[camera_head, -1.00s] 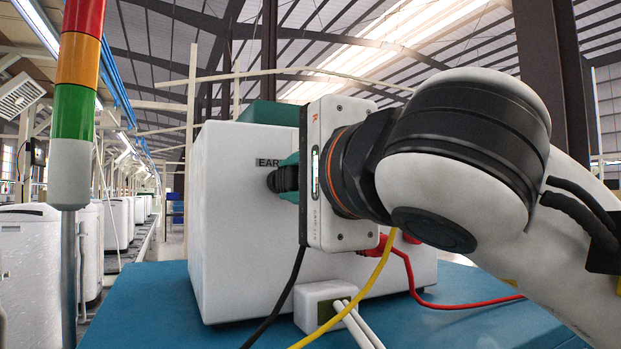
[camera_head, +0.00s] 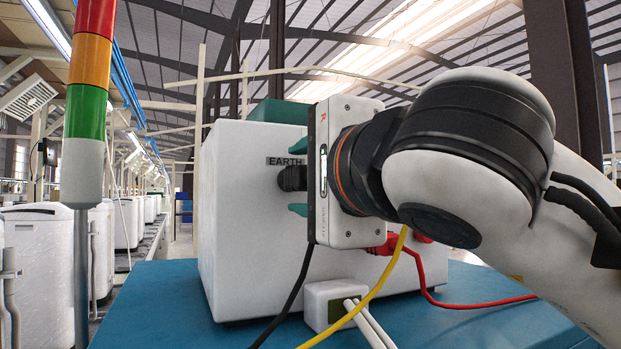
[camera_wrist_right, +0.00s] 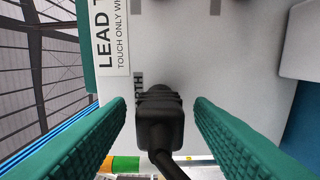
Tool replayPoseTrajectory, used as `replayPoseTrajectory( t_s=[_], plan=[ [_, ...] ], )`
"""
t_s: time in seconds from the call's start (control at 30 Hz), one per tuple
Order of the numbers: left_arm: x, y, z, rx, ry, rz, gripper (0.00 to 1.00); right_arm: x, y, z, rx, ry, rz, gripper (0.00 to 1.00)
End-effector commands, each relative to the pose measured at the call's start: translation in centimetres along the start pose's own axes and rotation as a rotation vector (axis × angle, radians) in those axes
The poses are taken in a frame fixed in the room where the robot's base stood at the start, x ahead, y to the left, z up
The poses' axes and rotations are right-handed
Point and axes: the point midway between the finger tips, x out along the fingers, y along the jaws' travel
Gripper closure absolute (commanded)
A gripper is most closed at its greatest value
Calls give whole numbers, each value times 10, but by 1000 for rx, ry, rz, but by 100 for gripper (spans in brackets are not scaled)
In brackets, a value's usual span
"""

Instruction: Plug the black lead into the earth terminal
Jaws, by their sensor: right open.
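The black lead's plug (camera_head: 290,178) sits against the front face of the white tester box (camera_head: 235,240), just under the EARTH label (camera_head: 286,161). Its black cable (camera_head: 292,297) hangs down to the blue bench. In the right wrist view the plug (camera_wrist_right: 160,122) points at the face by the label, and its body hides the earth terminal. My right gripper (camera_head: 297,177) is open. Its teal fingers are above and below the plug in the head view. In the wrist view they stand on either side of it (camera_wrist_right: 162,104) with clear gaps. My left gripper is not in view.
A red lead (camera_head: 425,285) and a yellow lead (camera_head: 375,290) run from the box front below my right gripper. A small white block (camera_head: 322,305) with white cables is at the base. A signal tower (camera_head: 85,120) stands left. The blue bench (camera_head: 160,300) is bare left of the box.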

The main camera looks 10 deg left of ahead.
Motion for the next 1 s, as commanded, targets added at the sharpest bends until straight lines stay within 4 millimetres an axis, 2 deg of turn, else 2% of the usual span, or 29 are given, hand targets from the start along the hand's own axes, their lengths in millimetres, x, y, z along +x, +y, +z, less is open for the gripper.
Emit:
replayPoseTrajectory(
  t_s=[0.5, 0.7, 1.0],
  plan=[
    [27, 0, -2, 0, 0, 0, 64, -97, -1, 0, -2, -1, 4, 52],
    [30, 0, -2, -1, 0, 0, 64, -114, -1, 0, -1, -1, 2, 52],
    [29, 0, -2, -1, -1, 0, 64, -115, 0, 0, -1, -1, 1, 52]
  ],
)
